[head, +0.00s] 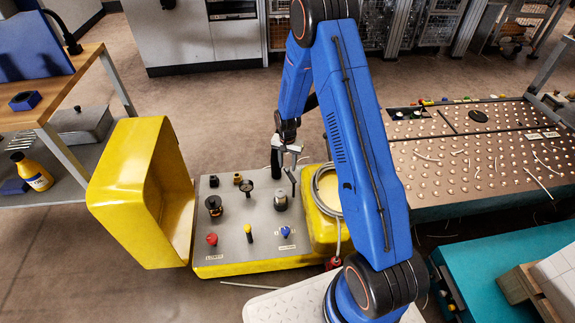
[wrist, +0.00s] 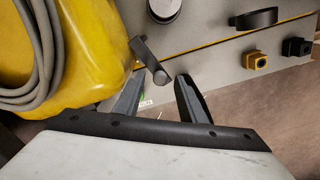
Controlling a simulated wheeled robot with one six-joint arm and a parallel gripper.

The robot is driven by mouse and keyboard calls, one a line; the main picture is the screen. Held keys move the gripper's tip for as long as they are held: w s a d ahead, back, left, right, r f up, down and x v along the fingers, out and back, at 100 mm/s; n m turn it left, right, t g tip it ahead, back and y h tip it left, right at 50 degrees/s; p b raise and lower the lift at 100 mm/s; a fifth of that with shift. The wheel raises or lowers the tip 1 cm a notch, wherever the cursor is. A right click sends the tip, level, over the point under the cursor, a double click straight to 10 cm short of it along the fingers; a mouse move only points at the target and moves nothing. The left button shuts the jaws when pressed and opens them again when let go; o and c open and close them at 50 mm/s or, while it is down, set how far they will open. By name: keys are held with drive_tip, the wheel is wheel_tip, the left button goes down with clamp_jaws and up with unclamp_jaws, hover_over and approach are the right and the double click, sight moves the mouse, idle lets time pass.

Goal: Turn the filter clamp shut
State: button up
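The filter clamp appears to be the grey flat lever (wrist: 150,58) by the yellow housing in the wrist view; I cannot be certain. It also shows as a small grey lever (head: 291,179) beside the silver cylinder in the head view. My gripper (wrist: 162,79) is open, with its two dark fingers apart. The lever's free end lies between the fingertips in the picture, with gaps on both sides; I cannot tell its depth. In the head view my gripper (head: 286,165) points down over the panel's far edge.
The grey panel (head: 262,223) carries a silver cylinder (head: 281,200), a gauge (head: 246,187) and red, yellow and blue controls. A yellow housing with a coiled hose (head: 328,190) stands right of it. An open yellow cover (head: 123,190) stands left.

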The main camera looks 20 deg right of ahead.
drive_tip(key=shift+f, duration=0.2)
clamp_jaws()
